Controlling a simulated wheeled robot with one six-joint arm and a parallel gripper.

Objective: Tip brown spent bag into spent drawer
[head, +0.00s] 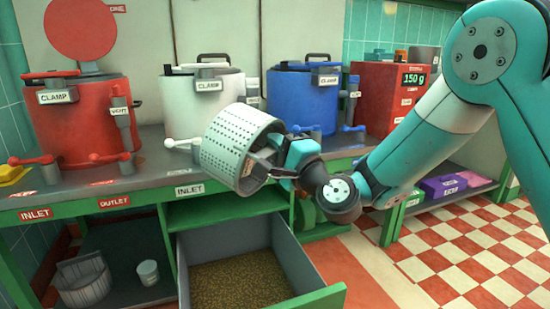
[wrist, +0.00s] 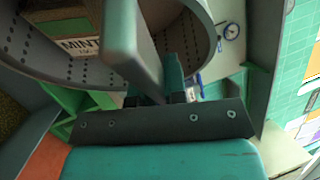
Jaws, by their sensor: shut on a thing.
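My gripper (head: 276,160) is shut on a pale, perforated round basket (head: 228,140) and holds it up, tilted on its side, above the drawer. In the wrist view the perforated basket wall (wrist: 28,40) curves around a label reading "MINT" (wrist: 82,46) with a brownish patch above it. I cannot tell whether that patch is the brown spent bag. The open drawer (head: 325,298) below holds a brown granular layer (head: 240,280).
Red (head: 85,118), white (head: 203,103) and blue (head: 302,98) kettles with clamps stand on the counter behind the basket. A red scale box (head: 385,95) reads 150 g. A bucket (head: 83,281) and a small cup (head: 148,272) sit on the lower left shelf. Checkered floor lies open at right.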

